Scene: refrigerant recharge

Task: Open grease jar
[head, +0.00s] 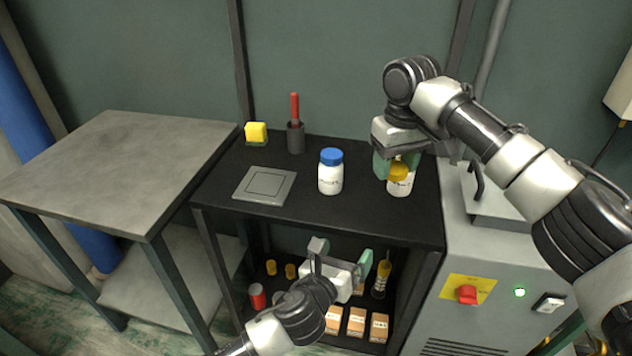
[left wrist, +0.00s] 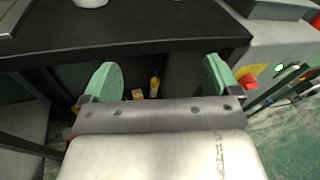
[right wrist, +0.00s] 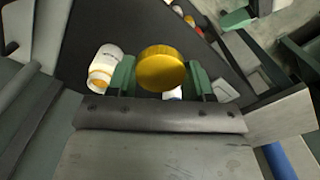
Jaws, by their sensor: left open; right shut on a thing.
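The white grease jar (head: 400,187) stands upright on the black top shelf at its right side. In the right wrist view the jar (right wrist: 108,55) shows an open mouth with amber inside. My right gripper (head: 396,165) is shut on the yellow lid (head: 398,171), held just above the jar and off its mouth. The lid (right wrist: 162,68) sits between the green fingers in the right wrist view. My left gripper (left wrist: 160,78) is open and empty, low in front of the shelf unit.
A blue-capped white jar (head: 330,175) stands left of the grease jar. A grey square plate (head: 264,186), a red-handled tool in a dark cup (head: 295,137) and a yellow block (head: 256,132) are further left. Small boxes and bottles fill the lower shelf. A grey machine (head: 490,270) stands right.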

